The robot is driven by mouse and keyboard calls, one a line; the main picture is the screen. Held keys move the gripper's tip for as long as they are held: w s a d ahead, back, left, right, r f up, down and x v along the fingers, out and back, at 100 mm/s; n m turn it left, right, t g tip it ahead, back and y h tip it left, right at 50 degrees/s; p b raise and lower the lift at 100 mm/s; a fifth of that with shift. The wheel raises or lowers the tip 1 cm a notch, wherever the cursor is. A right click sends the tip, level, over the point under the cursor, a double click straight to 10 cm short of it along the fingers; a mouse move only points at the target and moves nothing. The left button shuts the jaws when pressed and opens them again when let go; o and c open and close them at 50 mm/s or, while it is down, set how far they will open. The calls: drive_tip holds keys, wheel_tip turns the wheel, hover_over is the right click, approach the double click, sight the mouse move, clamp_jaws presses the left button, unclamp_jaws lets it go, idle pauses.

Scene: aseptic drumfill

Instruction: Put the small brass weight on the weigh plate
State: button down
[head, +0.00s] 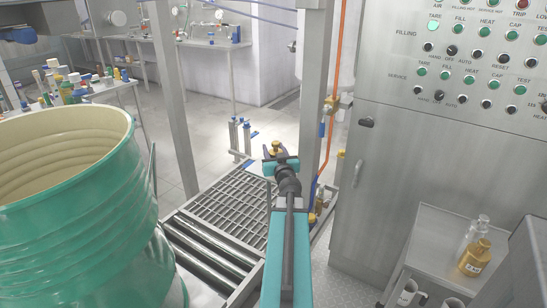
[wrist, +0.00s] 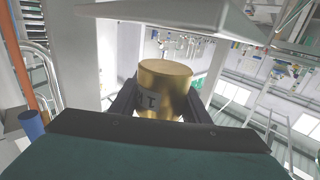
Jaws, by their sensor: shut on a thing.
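The small brass weight (head: 276,147) is a gold cylinder with a narrower knob on top in the head view. My gripper (head: 279,161) is shut on it and holds it above the far right end of the metal grating (head: 222,207). In the wrist view the brass weight (wrist: 165,88) fills the middle, between the two dark fingers of my gripper (wrist: 160,105), with part of a dark marking showing on its label. I cannot tell for sure which surface is the weigh plate. A pale flat patch (head: 254,168) shows just left of my gripper, partly hidden by it.
A large green drum (head: 70,215) stands at left beside metal rollers (head: 205,250). Steel posts (head: 172,100) rise near the grating, and an orange pipe (head: 331,120) runs to its right.

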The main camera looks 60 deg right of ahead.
sight(274, 156)
drive_tip(key=shift+f+b, duration=1.15)
drive_tip(key=shift+b, duration=0.35)
drive_tip(key=shift+f+b, duration=0.35)
drive_tip(key=shift+b, duration=0.2)
drive_tip(key=c, duration=1)
unclamp_jaws()
drive_tip(key=shift+f, duration=0.15)
